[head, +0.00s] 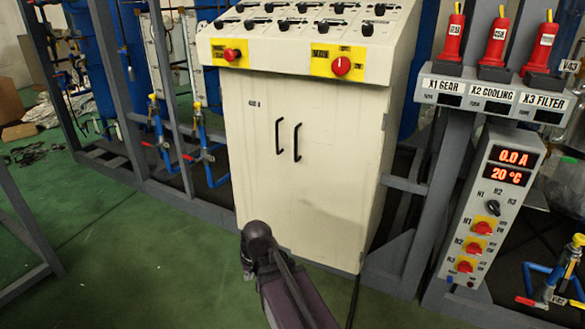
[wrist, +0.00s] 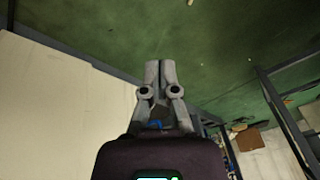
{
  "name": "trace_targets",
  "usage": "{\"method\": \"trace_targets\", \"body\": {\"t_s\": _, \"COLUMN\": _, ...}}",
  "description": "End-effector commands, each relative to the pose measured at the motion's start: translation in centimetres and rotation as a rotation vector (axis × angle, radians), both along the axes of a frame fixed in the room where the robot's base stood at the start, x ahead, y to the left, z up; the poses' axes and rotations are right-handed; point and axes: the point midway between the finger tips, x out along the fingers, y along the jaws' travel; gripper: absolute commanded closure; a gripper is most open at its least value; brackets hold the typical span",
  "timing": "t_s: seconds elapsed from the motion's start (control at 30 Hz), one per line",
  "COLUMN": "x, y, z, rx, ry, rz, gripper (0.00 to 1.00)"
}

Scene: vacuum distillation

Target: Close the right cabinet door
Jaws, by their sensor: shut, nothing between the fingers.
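The beige cabinet (head: 300,85) stands in the middle of the head view. Its right door (head: 335,190) looks flush with the left door (head: 252,165), with no clear gap showing. A dark upright handle (head: 297,142) is on the right door, beside the left door's handle (head: 278,137). My gripper (wrist: 160,66) is shut and empty in the wrist view, over the green floor. A pale flat panel (wrist: 65,110) lies to its left, likely part of the cabinet. In the head view my arm covers the floor before the cabinet, and the fingers cannot be made out.
Yellow plates with red knobs (head: 341,66) sit above the doors. A grey control box (head: 490,205) stands at the right. Grey frames with pipes and blue valves (head: 205,152) are at the left. The green floor (head: 150,255) at the front left is clear.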

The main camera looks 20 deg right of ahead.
Motion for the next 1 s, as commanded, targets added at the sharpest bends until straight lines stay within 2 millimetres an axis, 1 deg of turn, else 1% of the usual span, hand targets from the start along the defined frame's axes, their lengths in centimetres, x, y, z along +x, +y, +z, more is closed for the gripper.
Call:
{"method": "trace_targets", "body": {"t_s": 0.03, "x": 1.7, "y": 0.5, "z": -0.1, "rx": 0.034, "ry": -0.052, "rz": -0.009, "gripper": 1.0}}
{"method": "trace_targets", "body": {"t_s": 0.17, "x": 6.0, "y": 1.9, "z": 0.6, "rx": 0.14, "ry": -0.213, "rz": -0.048, "gripper": 1.0}}
{"method": "trace_targets", "body": {"t_s": 0.23, "x": 8.4, "y": 2.5, "z": 1.3, "rx": 0.202, "ry": -0.305, "rz": -0.079, "gripper": 1.0}}
{"method": "trace_targets", "body": {"t_s": 0.3, "x": 10.8, "y": 3.0, "z": 2.2, "rx": 0.263, "ry": -0.397, "rz": -0.116, "gripper": 1.0}}
{"method": "trace_targets", "body": {"t_s": 0.37, "x": 12.7, "y": 3.2, "z": 3.1, "rx": 0.313, "ry": -0.474, "rz": -0.153, "gripper": 1.0}}
{"method": "trace_targets", "body": {"t_s": 0.5, "x": 16.8, "y": 3.0, "z": 5.5, "rx": 0.426, "ry": -0.65, "rz": -0.256, "gripper": 1.0}}
{"method": "trace_targets", "body": {"t_s": 0.63, "x": 20.2, "y": 2.0, "z": 7.8, "rx": 0.523, "ry": -0.804, "rz": -0.371, "gripper": 1.0}}
{"method": "trace_targets", "body": {"t_s": 0.77, "x": 23.0, "y": 0.2, "z": 9.9, "rx": 0.61, "ry": -0.951, "rz": -0.507, "gripper": 1.0}}
{"method": "trace_targets", "body": {"t_s": 0.9, "x": 25.3, "y": -2.6, "z": 11.9, "rx": 0.69, "ry": -1.096, "rz": -0.674, "gripper": 1.0}}
{"method": "trace_targets", "body": {"t_s": 1.0, "x": 26.6, "y": -4.9, "z": 12.9, "rx": 0.735, "ry": -1.192, "rz": -0.805, "gripper": 1.0}}
